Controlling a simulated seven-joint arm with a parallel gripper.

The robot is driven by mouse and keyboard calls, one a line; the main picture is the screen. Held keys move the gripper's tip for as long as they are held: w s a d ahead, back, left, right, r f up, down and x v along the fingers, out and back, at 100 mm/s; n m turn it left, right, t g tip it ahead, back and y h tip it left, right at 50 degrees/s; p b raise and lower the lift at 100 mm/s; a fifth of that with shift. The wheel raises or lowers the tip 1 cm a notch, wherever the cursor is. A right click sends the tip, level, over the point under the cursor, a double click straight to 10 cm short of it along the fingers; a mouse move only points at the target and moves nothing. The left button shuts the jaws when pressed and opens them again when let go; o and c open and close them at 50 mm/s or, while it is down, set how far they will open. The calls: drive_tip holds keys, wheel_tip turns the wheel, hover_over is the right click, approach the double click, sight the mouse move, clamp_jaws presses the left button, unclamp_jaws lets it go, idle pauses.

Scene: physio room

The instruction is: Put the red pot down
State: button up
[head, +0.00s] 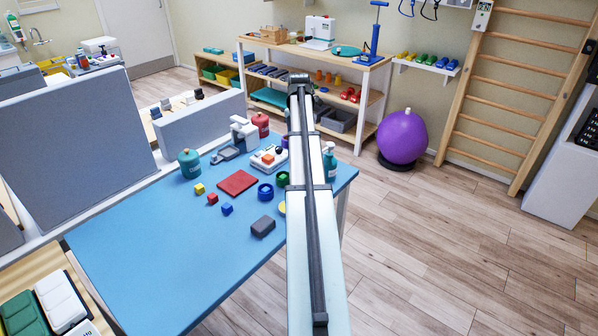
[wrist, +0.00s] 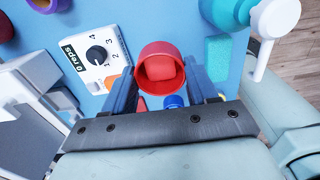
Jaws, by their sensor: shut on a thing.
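The red pot (wrist: 146,58) shows in the wrist view, its open mouth facing the camera, with a red block-like shape (wrist: 165,70) inside. My gripper (wrist: 163,92) is shut on the pot, with one dark finger at each side of it. Whether the pot touches the table cannot be told. In the head view my own arm hides the gripper and the pot. The blue table (head: 140,265) lies under the work area.
A dial box (wrist: 98,55) is close left of the pot in the wrist view; a teal bottle (wrist: 228,12) is to its right. In the head view a red mat (head: 237,181), small blocks, a blue pot (head: 265,192) and a grey block (head: 263,227) lie near; the table's front left is clear.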

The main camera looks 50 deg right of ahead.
drive_tip(key=shift+f, duration=5)
drive_tip(key=shift+f, duration=0.2)
drive_tip(key=o, duration=1.1)
drive_tip(key=shift+r, duration=0.2)
wheel_tip(320, 180, up, 12)
